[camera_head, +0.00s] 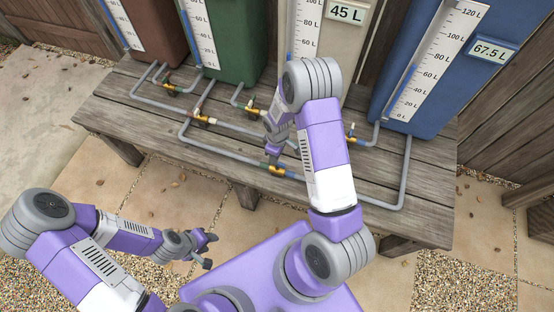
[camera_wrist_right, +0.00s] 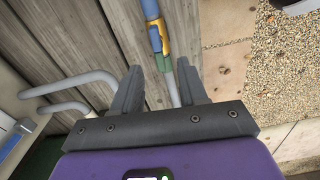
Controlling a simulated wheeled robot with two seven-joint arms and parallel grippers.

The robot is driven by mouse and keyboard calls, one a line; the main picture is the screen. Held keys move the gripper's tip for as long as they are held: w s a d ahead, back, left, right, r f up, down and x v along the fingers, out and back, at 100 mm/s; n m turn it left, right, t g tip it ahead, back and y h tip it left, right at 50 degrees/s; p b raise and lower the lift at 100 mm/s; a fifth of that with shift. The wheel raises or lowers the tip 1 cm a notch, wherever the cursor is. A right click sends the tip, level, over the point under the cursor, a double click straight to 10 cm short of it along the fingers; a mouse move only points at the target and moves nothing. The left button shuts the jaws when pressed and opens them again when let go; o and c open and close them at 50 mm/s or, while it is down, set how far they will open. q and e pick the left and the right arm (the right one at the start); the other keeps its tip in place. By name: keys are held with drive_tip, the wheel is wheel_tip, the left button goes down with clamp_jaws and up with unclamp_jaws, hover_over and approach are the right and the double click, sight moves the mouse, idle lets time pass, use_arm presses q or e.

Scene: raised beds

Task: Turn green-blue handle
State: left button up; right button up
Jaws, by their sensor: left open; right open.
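The green-blue handle (camera_head: 266,166) is on a brass valve (camera_head: 277,170) in the front pipe on the wooden bench. In the right wrist view the handle (camera_wrist_right: 156,40) and its brass fitting lie just past the fingertips. My right gripper (camera_head: 272,148) is just above and behind the valve, partly hidden by its own arm. My left gripper (camera_head: 210,250) is open and empty over the paving, in front of the bench.
Other brass valves (camera_head: 202,119) sit on grey pipes across the wooden bench (camera_head: 130,118). Behind stand brown, green (camera_head: 235,40), beige and blue (camera_head: 420,70) tanks with level scales. The paving (camera_head: 170,185) in front is mostly clear. A wooden fence (camera_head: 510,90) closes the right.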

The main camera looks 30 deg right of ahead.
wheel_tip(320, 180, down, 7)
drive_tip(key=shift+d+f+b, duration=0.15)
drive_tip(key=shift+b, duration=0.8)
clamp_jaws()
